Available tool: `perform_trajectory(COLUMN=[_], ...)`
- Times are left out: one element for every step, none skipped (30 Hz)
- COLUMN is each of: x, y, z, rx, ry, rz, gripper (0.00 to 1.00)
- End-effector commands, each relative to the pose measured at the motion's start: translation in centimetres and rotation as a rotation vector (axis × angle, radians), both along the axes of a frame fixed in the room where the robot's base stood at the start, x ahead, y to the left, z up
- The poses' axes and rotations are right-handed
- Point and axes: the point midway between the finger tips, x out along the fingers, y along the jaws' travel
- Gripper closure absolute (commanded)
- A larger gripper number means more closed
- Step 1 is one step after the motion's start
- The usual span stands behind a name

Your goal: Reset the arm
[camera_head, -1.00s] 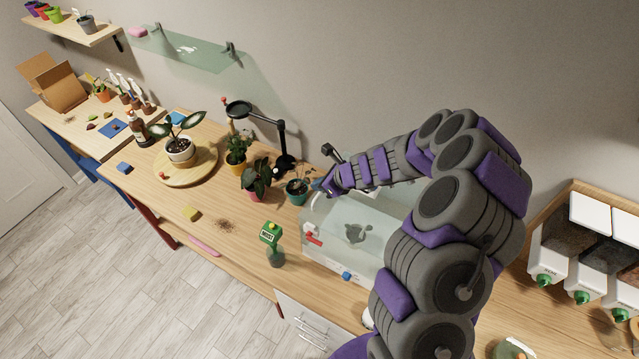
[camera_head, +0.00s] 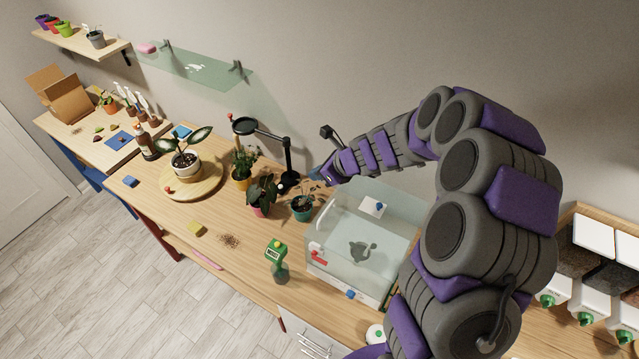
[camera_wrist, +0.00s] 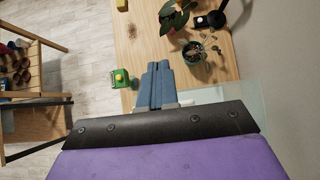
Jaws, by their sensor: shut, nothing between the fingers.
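My arm rises at the right of the head view and bends over the clear-walled box. My gripper (camera_head: 318,174) is at the far end of the arm, by the box's back left corner and near the teal-potted plant (camera_head: 302,207). In the wrist view, its blue fingers (camera_wrist: 158,84) lie side by side, shut with nothing between them. They are above the bench edge, with the green-topped meter or bottle (camera_wrist: 120,78) to their left and the potted plant to their upper right.
The clear box (camera_head: 350,225) stands under my arm. A black lamp-like stand (camera_head: 288,160) is behind the pots. Dispensers (camera_head: 588,270) line the right side. The glass shelf (camera_head: 205,75) is on the wall. The bench front left has free room around a yellow sponge (camera_head: 196,229).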

Motion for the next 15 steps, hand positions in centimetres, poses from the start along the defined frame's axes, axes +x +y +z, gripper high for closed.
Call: perform_trajectory(x=[0.05, 0.04, 0.03, 0.01, 0.0, -0.01, 0.0, 0.01, 0.02, 0.03, 0.02, -0.04, -0.16, -0.35, -0.71], y=[0.08, 0.14, 0.2, 0.24, 0.27, 0.31, 0.32, 0.33, 0.33, 0.34, 0.35, 0.4, 0.46, 0.57, 0.77], z=[0.52, 0.74, 1.0, 1.14, 1.27, 1.38, 1.43, 1.45, 1.47, 1.46, 1.44, 1.42, 1.42, 1.42, 1.46], rx=[-0.002, -0.002, -0.002, -0.001, -0.001, 0.0, 0.0, 0.001, 0.001, 0.002, 0.001, 0.0, -0.003, -0.005, -0.011], ry=[-0.003, -0.002, -0.002, -0.002, -0.002, -0.001, -0.001, -0.001, 0.0, 0.001, 0.0, -0.002, -0.005, -0.011, -0.021], rz=[0.001, 0.002, 0.002, 0.002, 0.002, 0.002, 0.002, 0.001, 0.002, 0.001, 0.002, 0.008, 0.015, 0.027, 0.05], gripper=[1.0, 1.0, 1.0, 1.0, 1.0, 1.0, 1.0, 1.0, 1.0, 1.0, 1.0, 1.0, 1.0, 1.0, 1.0])
